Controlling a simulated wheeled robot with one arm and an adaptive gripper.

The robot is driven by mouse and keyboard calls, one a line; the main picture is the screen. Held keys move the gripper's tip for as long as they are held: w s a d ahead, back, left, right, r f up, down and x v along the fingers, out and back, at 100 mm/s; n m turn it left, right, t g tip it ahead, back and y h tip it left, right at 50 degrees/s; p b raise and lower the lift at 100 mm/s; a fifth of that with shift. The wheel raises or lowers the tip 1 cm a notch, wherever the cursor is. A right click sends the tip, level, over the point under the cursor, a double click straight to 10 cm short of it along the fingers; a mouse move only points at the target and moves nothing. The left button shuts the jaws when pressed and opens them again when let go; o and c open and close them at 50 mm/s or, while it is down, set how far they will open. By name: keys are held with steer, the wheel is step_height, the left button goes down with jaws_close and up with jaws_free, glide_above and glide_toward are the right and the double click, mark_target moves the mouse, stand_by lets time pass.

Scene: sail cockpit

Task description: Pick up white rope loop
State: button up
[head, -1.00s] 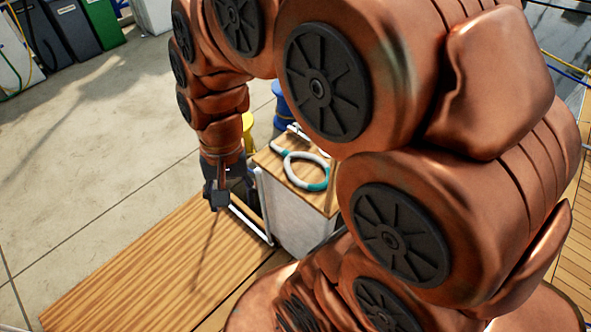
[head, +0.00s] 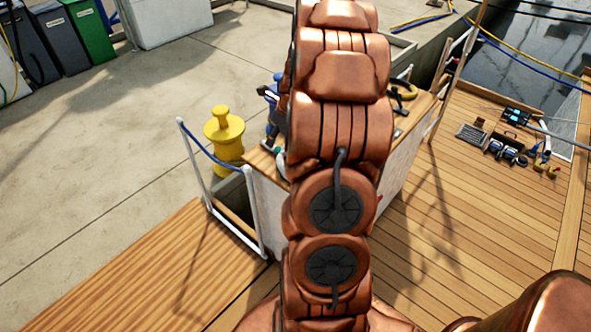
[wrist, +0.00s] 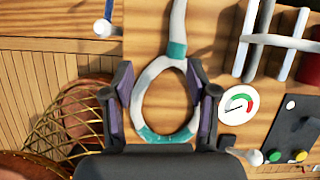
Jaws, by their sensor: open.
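The white rope loop (wrist: 165,136) lies on a wooden top (wrist: 225,18) in the wrist view. It is a rounded ring with teal bands, and a white tail runs up from it. My open gripper (wrist: 165,90) is over the loop, with one dark finger at its left side and one at its right. I cannot tell whether the fingers touch it. In the head view my arm hides the gripper and most of the loop; only a small white and teal bit (head: 281,163) shows beside the arm.
A round gauge (wrist: 238,105) and a dark button panel (wrist: 288,135) are close to the right of the loop. White rails (wrist: 262,40) are at upper right and a wire basket (wrist: 75,122) at lower left. A yellow bollard (head: 224,135) stands beyond the counter.

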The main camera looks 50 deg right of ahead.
mark_target(277, 148)
steer(key=shift+s+d+f+m, duration=0.1)
steer(key=shift+d+f+m, duration=0.3)
steer(key=shift+d, duration=0.2)
steer(key=shift+s+d+f+m, duration=0.1)
steer(key=shift+d+f+m, duration=0.2)
steer(key=shift+d+f, duration=0.25)
steer(key=shift+w+d+f, duration=0.1)
steer(key=shift+w+f, duration=0.05)
steer(key=shift+b+x, duration=0.4)
steer(key=shift+x, duration=3.15)
steer(key=shift+w, duration=0.15)
jaws_close()
